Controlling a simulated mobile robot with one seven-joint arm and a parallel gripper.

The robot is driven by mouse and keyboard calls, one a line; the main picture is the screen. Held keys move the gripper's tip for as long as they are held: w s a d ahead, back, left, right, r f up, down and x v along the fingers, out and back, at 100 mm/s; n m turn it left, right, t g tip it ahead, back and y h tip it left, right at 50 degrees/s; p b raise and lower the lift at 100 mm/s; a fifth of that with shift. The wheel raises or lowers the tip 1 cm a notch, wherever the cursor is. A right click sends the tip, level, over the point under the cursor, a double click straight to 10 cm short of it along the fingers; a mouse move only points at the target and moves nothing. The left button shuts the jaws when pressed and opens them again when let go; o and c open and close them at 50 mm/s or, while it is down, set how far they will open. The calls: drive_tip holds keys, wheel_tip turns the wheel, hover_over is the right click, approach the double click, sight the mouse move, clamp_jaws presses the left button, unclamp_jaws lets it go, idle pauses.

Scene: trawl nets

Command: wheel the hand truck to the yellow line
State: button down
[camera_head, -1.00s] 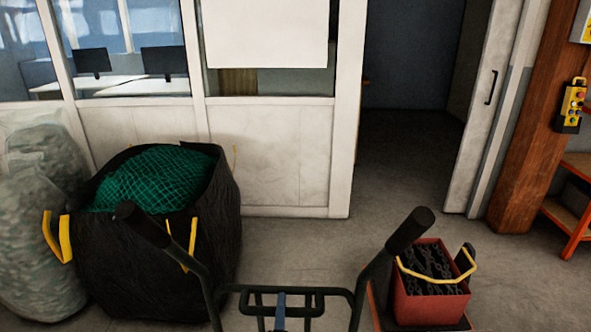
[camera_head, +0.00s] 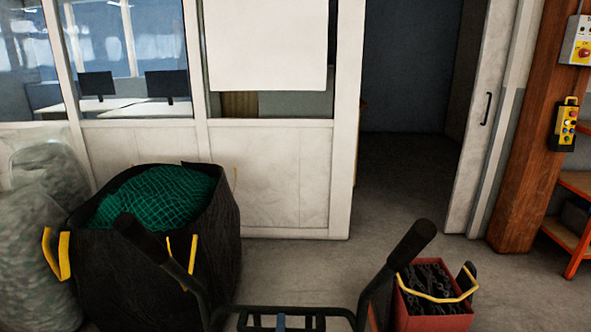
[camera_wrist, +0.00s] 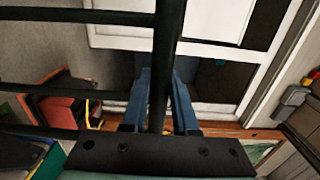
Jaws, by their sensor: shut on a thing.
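The hand truck's dark tubular frame (camera_head: 290,310) rises at the bottom of the head view, with two black grips, one at the left and one at the right (camera_head: 411,243). Its lower part is out of view. My gripper (camera_wrist: 158,115) has blue fingers, one on each side of a dark bar of the hand truck (camera_wrist: 168,45), and is shut on it. Only a small blue piece of my gripper (camera_head: 281,321) shows between the bars in the head view. I see no yellow line on the floor.
A black bag (camera_head: 150,265) with green netting stands left of the hand truck, beside wrapped bundles (camera_head: 38,255). A red crate of chain (camera_head: 437,322) is at the right grip. A panelled wall (camera_head: 265,180), an open doorway (camera_head: 410,165) and a brown post (camera_head: 535,150) lie ahead.

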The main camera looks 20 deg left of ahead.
drive_tip(key=shift+a+r, duration=0.1)
drive_tip(key=shift+r, duration=0.15)
drive_tip(key=c, duration=0.6)
unclamp_jaws()
drive_tip(key=shift+f, duration=0.1)
drive_tip(key=shift+o, duration=0.2)
drive_tip(key=shift+f, duration=0.1)
drive_tip(key=shift+s+d+f, duration=0.1)
drive_tip(key=shift+s+d, duration=0.05)
drive_tip(key=shift+d, duration=0.05)
